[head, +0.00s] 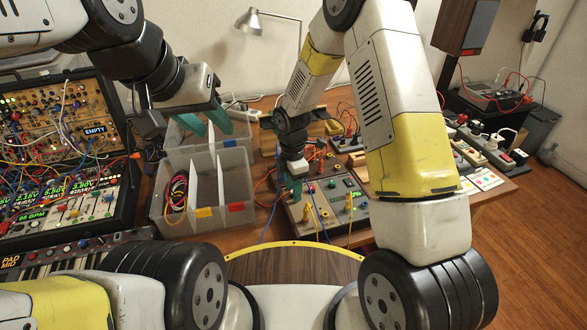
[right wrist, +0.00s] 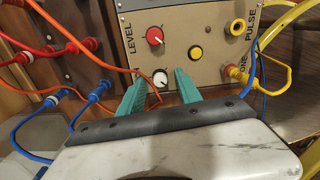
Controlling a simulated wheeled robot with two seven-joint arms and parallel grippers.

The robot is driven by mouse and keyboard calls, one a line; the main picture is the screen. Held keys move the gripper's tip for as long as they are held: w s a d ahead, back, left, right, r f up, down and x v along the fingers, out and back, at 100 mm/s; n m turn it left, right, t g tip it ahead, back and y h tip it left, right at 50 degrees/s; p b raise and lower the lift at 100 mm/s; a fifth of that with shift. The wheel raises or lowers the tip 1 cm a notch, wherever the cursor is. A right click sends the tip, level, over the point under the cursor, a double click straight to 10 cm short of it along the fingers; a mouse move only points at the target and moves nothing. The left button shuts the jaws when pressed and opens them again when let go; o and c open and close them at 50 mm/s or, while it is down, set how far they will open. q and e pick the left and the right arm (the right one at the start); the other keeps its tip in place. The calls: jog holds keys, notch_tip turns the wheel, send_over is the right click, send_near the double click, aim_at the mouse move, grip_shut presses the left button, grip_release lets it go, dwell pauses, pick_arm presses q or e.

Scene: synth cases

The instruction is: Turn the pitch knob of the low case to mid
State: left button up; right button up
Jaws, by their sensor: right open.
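The low case (head: 331,208) is a grey panel box on the table, with knobs, buttons and plugged cables. In the right wrist view its panel (right wrist: 180,20) shows a red knob (right wrist: 154,36) by the word LEVEL, a yellow button (right wrist: 196,52) and a small white knob (right wrist: 160,77). I cannot read a pitch label; the white knob's label is hidden. My right gripper (right wrist: 161,83) is open, its teal fingers on either side of the white knob, near the panel; contact is unclear. It also shows in the head view (head: 291,193).
The divided bin (head: 238,208) with coiled cables stands left of the low case. A cabled synth rack (head: 60,150) and a keyboard (head: 60,262) are further left. Orange and blue cables (right wrist: 95,50) hang close to my right gripper. Power strips (head: 490,150) lie right.

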grip_shut()
dwell(0.4)
